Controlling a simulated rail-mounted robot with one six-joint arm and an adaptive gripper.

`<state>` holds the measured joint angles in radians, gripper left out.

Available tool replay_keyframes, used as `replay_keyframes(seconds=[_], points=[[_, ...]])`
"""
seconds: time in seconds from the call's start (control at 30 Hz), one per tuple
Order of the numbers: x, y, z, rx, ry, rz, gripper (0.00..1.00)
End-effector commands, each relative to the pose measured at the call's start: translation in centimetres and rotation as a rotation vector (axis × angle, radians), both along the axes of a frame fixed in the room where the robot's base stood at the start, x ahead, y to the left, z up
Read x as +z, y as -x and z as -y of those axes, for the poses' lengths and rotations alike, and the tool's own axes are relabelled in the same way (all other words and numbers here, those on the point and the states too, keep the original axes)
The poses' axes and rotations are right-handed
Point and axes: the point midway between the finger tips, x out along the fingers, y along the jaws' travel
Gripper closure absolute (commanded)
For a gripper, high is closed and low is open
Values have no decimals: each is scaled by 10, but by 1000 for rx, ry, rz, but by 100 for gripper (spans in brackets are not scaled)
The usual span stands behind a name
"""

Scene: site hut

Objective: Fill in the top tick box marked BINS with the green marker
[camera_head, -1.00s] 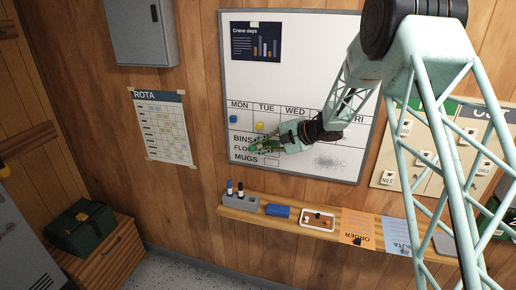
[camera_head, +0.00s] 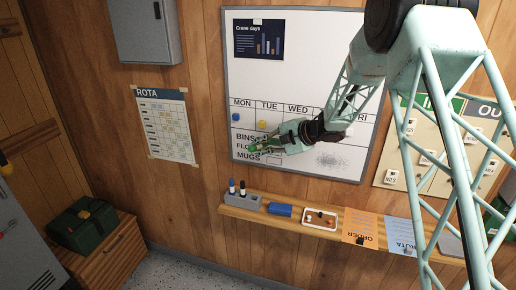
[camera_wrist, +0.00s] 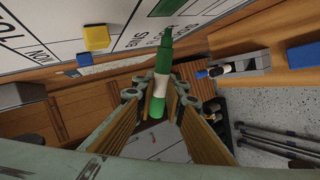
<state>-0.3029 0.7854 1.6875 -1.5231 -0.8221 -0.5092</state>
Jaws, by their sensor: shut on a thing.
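My gripper (camera_head: 280,142) is shut on the green marker (camera_wrist: 160,82), in front of the lower left of the whiteboard (camera_head: 290,75). In the wrist view the marker has a green body with a white band and its far end points at the board. I cannot tell whether its tip touches. The BINS label (camera_head: 246,137) stands above two more labels, FLO… and MUGS. A green patch (camera_wrist: 168,7) shows on the board beside the BINS lettering in the wrist view, just beyond the marker's end. In the head view, my gripper and the marker hide the boxes beside the upper labels.
A yellow magnet (camera_head: 262,125) and a blue magnet (camera_head: 236,117) sit on the board above BINS. Below, a shelf (camera_head: 233,211) carries a pen holder (camera_head: 245,202) with two markers, a blue eraser (camera_head: 280,210) and a white tray (camera_head: 307,222). A grey smudge (camera_head: 331,159) lies right of my gripper.

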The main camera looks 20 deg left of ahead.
Motion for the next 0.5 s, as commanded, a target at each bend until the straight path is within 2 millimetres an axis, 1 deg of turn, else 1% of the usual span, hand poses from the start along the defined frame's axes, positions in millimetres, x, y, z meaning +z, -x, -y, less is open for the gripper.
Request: replay_keyframes(seconds=[0.5], points=[[0,31,0,0,-1,1,96]])
